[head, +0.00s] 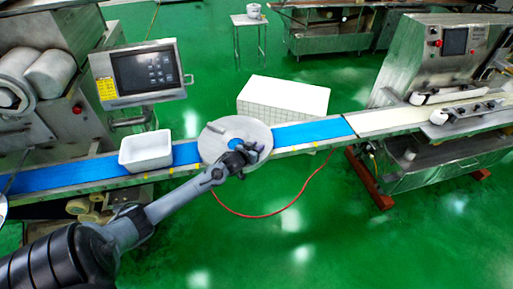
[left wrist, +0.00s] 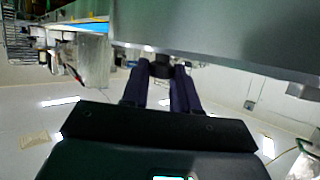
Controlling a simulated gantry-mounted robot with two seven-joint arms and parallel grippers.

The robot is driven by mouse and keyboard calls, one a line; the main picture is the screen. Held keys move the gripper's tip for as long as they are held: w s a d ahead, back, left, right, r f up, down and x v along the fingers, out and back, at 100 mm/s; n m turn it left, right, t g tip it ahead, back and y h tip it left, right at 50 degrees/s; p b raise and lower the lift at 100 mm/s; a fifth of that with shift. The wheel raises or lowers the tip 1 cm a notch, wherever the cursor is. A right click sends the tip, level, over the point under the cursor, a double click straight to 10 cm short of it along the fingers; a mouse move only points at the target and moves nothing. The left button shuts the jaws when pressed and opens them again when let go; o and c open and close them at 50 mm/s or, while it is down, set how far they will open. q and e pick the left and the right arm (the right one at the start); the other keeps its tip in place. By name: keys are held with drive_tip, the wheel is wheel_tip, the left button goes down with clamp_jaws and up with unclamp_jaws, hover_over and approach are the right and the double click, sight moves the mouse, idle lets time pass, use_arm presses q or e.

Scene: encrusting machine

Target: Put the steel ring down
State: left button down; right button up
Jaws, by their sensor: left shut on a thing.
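The steel ring (head: 222,133) is a wide grey disc with a hole in which blue shows, over the blue conveyor belt (head: 295,134) in the head view. My left gripper (head: 243,153) is at the ring's near right side, shut on it. In the left wrist view, the two dark fingers (left wrist: 160,70) close around a small dark part beneath a large grey surface, apparently the ring (left wrist: 220,35). I cannot tell whether the ring touches the belt. My right gripper is not in view.
A white tub (head: 146,151) stands on the belt left of the ring. A control screen (head: 146,72) is behind it. A white box (head: 283,98) stands behind the belt. Belt to the ring's right is clear. A red hose (head: 262,215) lies on the green floor.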

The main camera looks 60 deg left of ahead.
use_arm(q)
drive_tip(key=c, duration=0.9)
unclamp_jaws()
drive_tip(key=shift+o, duration=0.2)
drive_tip(key=shift+s+d+r, duration=0.2)
drive_tip(key=shift+s+r, duration=0.05)
drive_tip(key=shift+s, duration=0.1)
drive_tip(key=p+v, duration=0.2)
drive_tip(key=v, duration=0.8)
drive_tip(key=shift+p, duration=0.35)
drive_tip(key=s+d+f+m+g+h, duration=0.25)
drive_tip(key=s+d, duration=0.25)
drive_tip(key=d, duration=0.6)
drive_tip(key=s+d+f+m+g+h, duration=0.1)
drive_tip(key=s+d+g, duration=0.3)
drive_tip(key=d, duration=0.7)
drive_tip(key=s+d+r+m+g+h, duration=0.2)
drive_tip(key=s+d+r+m, duration=0.1)
drive_tip(key=s+d, duration=0.8)
drive_tip(key=shift+r, duration=0.6)
